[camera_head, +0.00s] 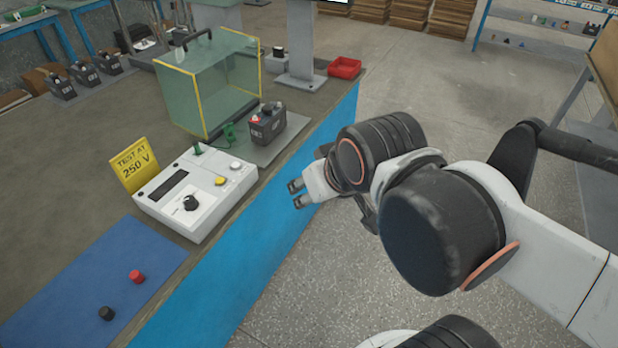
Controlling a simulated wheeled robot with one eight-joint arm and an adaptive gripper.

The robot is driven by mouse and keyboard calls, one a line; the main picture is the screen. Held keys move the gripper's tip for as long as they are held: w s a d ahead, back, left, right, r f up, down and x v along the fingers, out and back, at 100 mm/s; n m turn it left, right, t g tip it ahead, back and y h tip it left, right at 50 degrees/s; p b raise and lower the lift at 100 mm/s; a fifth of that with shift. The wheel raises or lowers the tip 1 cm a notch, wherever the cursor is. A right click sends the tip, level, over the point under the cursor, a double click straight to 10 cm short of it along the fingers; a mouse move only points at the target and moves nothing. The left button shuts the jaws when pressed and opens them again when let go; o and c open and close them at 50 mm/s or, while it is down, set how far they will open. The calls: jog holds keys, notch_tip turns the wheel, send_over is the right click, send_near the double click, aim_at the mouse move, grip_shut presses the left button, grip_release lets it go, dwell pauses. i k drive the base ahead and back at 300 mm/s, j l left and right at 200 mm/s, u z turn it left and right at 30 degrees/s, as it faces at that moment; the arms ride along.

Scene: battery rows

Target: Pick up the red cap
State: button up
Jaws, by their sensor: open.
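The red cap (136,276) stands on the blue mat (85,290) at the lower left of the head view. A black cap (107,313) sits on the same mat, nearer and to the left. My gripper (295,194) is open and empty. It appears beyond the front edge of the bench, to the right of the white tester, well up and right of the red cap and apart from it. My arm reaches in from the right.
A white tester (196,192) with a yellow "TEST AT 250 V" sign (134,165) stands behind the mat. A dark battery (267,124), a greenish clear box (210,85) and a red tray (344,68) are farther back. The mat around the caps is clear.

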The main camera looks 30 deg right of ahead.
aim_at(135, 276)
jog(key=u, duration=1.3)
jog(key=i+l, duration=0.15)
jog(key=l, duration=0.25)
jog(key=i+l, duration=0.1)
jog(key=l, duration=0.3)
jog(key=i+l, duration=0.15)
jog(key=l, duration=0.25)
jog(key=i+l, duration=0.15)
jog(key=l, duration=0.25)
